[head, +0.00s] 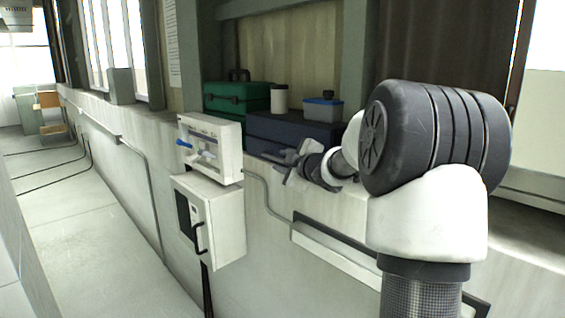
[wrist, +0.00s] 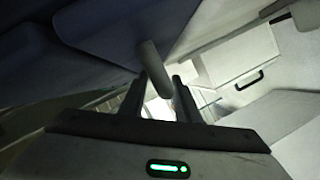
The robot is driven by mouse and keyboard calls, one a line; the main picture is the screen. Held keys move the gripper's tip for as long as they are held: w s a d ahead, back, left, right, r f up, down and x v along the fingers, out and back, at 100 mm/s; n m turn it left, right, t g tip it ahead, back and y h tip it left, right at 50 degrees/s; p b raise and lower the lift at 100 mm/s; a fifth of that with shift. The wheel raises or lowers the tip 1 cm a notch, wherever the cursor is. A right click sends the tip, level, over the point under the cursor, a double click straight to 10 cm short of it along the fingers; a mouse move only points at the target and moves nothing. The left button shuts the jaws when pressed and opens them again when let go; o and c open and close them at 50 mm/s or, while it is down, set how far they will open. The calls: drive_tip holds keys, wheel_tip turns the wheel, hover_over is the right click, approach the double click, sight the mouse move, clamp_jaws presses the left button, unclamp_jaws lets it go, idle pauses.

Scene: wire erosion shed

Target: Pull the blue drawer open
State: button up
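The blue drawer unit (head: 290,130) stands on the ledge, left of my arm in the head view. Its front is partly hidden by my gripper (head: 287,162). In the wrist view a dark blue front panel (wrist: 105,30) fills the upper left. A grey rounded handle bar (wrist: 152,62) projects from it. My gripper (wrist: 160,82) points at the panel, its two fingers apart, with the handle's near end between the fingertips. A narrow gap shows at the right finger; I cannot tell whether either finger touches the handle. I cannot tell whether the drawer stands out at all.
A white cup (head: 279,98) and a blue-lidded box (head: 322,108) stand on the unit. A green toolbox (head: 225,98) stands behind it at left. The floor (head: 90,230) at left is open.

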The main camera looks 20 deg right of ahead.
clamp_jaws()
drive_tip(key=s+a+b, duration=0.3)
drive_tip(key=a+b, duration=0.1)
drive_tip(key=a, duration=0.4)
drive_tip(key=s+a+b, duration=0.3)
drive_tip(key=a+b, duration=0.2)
drive_tip(key=a, duration=0.4)
drive_tip(key=shift+s+b, duration=0.15)
drive_tip(key=shift+b, duration=0.15)
drive_tip(key=shift+a, duration=0.1)
unclamp_jaws()
